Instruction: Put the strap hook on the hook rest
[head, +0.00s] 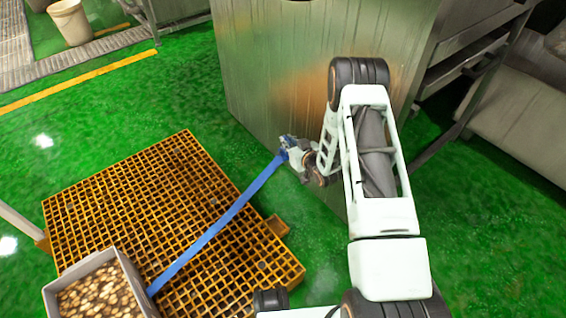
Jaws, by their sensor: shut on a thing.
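My gripper (287,145) is in front of the big metal drum housing, beyond the right corner of the yellow grating. It is shut on the end of a blue strap (225,217), where the strap hook is. The hook itself is too small and too covered by the gripper to make out. The strap runs taut and slanting from the gripper down to a grey crate (123,259) at lower left. A small orange-yellow block (277,227) juts from the grating's right edge; I cannot tell whether it is the hook rest.
The crate holds many small brown pieces and sits at the near edge of the yellow grating (140,190). The metal housing (270,70) stands close behind my gripper. A white bin (70,22) is far at upper left. Green floor (150,100) is clear between.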

